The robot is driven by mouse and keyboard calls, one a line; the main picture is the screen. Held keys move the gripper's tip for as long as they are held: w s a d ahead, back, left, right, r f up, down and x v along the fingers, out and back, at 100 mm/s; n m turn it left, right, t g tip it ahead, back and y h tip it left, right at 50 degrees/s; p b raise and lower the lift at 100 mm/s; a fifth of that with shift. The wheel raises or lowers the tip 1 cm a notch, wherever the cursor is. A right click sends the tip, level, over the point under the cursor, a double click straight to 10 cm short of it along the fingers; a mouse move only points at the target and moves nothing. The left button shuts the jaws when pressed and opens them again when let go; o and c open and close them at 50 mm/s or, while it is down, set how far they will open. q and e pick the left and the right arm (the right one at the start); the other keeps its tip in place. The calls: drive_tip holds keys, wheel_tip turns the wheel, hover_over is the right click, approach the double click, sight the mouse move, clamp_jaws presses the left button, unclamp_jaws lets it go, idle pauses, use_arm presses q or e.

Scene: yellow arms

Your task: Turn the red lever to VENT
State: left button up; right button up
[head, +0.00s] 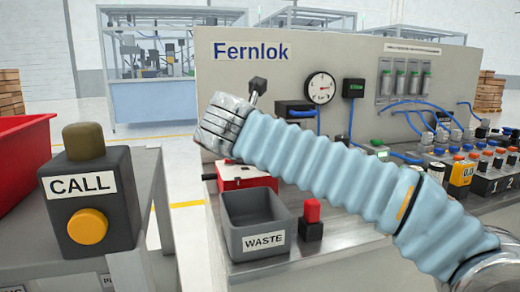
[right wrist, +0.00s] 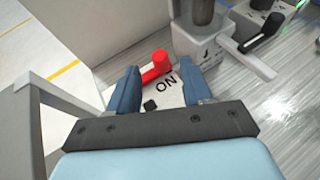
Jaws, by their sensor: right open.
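The red lever (right wrist: 156,66) shows in the right wrist view, on a pale plate with the letters ON beside it. No VENT mark is readable. My right gripper (right wrist: 161,82) is open, with its blue fingers on either side of the lever in the picture. No contact is visible, and I cannot tell how far the lever is from the fingertips. In the head view my right arm crosses in front of the panel, and its fingers are hidden. A red unit (head: 247,178) shows partly below the wrist there. My left gripper is not in view.
A black lever (right wrist: 262,33) sits right of the red one in the right wrist view. In the head view, a grey WASTE bin (head: 240,222) and a red-topped black block (head: 311,215) stand in front. A CALL button box (head: 88,195) and red bin (head: 22,150) are at left.

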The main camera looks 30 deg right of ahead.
drive_tip(key=shift+x, duration=2.15)
clamp_jaws()
